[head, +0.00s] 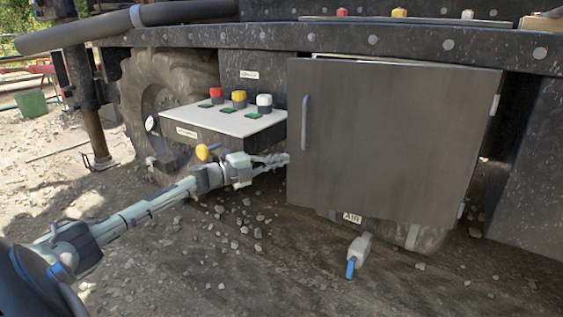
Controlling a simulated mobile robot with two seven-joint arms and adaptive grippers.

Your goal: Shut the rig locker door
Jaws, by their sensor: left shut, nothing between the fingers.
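The rig locker door (395,140) is a flat dark grey panel with a pale vertical handle (304,123) near its left edge and hinges (494,105) on its right. It looks ajar, its left edge standing out towards me, with a thin gap along the top. My left gripper (280,160) is shut and empty at the door's left edge, below the handle's level. I cannot tell whether the fingertips touch the edge or sit just behind it. The locker's inside is hidden by the door. My right gripper is not in view.
A control panel (225,122) with red, yellow and white knobs juts out left of the door, above my left arm. A yellow knob (202,152) is close to my wrist. A grey fitting with a blue end (358,250) stands below the door. Stony ground in front is mostly open.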

